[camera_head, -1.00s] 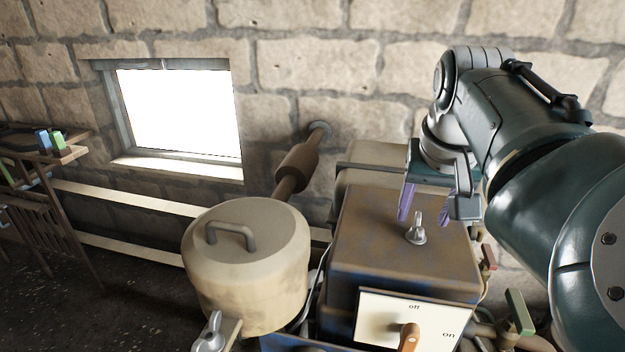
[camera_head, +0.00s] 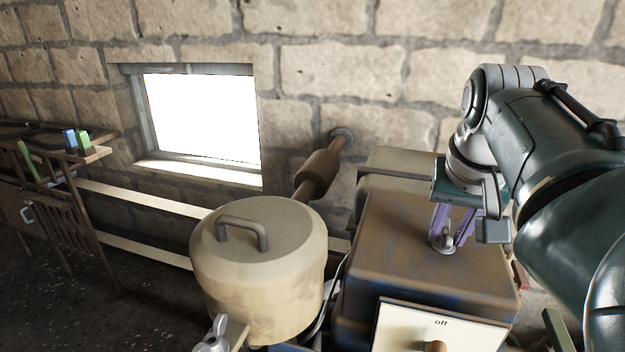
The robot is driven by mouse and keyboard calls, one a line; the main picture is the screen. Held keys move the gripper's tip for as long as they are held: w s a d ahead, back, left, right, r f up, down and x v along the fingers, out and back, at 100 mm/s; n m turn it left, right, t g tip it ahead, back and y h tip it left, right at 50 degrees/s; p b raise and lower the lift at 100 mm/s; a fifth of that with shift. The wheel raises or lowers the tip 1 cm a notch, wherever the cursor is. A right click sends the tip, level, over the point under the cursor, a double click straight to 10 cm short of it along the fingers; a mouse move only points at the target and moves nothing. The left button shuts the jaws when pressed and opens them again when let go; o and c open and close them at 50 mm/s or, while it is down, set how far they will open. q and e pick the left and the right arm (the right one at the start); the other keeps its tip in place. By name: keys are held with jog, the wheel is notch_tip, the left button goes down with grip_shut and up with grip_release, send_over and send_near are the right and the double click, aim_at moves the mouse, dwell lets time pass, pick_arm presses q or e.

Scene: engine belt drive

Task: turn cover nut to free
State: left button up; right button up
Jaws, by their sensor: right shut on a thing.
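The cover nut (camera_head: 446,244) is a small silver wing nut on top of the brown, worn metal engine cover (camera_head: 400,235). My right gripper (camera_head: 449,238) comes down over it from above, with its purple fingers on either side of the nut. It is shut on the nut, whose base and part of its wing show between the fingers. My left gripper is not in view.
A cream pot-like tank (camera_head: 258,275) with a handle stands left of the cover. Another wing nut (camera_head: 213,338) shows at the bottom edge. A brown exhaust pipe (camera_head: 317,172) runs to the stone wall.

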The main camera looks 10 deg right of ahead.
grip_shut()
